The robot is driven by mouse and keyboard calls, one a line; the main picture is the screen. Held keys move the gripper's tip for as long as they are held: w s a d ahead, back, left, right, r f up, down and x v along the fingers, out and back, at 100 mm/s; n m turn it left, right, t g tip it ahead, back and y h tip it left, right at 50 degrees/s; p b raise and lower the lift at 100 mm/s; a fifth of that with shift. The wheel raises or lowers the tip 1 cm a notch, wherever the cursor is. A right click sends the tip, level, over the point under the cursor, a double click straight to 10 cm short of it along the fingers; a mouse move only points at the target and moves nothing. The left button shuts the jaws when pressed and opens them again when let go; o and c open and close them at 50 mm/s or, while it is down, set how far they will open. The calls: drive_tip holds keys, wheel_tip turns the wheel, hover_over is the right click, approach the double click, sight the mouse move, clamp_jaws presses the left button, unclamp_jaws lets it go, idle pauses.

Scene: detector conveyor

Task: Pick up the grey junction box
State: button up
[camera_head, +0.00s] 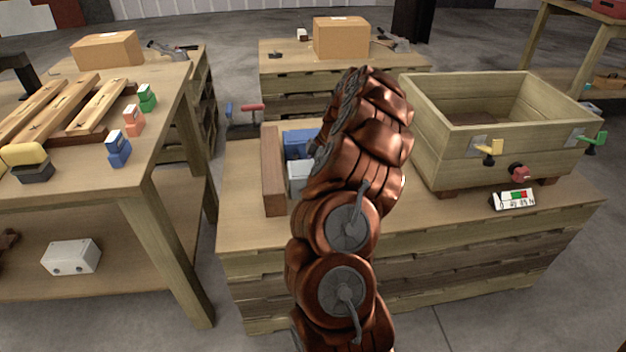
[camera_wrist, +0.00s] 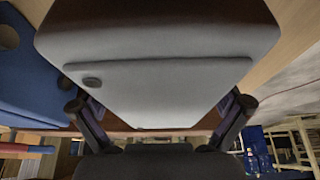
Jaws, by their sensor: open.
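The grey junction box (camera_wrist: 160,60) fills the middle of the wrist view, very close, with a small dark round spot on its face. My gripper (camera_wrist: 158,104) is open, with one finger near each side of the box; I cannot tell whether either finger touches it. In the head view a pale grey box (camera_head: 299,177) shows just left of my arm, partly hidden by it, beside a brown wooden divider. My gripper is hidden behind my arm there.
A blue box (camera_wrist: 28,75) stands close left of the grey one; blue also shows behind it in the head view (camera_head: 299,142). A wooden divider (camera_head: 272,170) stands left, an open wooden crate (camera_head: 520,150) right. A white box (camera_head: 71,257) lies on the left table's lower shelf.

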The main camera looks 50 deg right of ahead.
drive_tip(key=shift+c, duration=0.4)
drive_tip(key=c, duration=1.5)
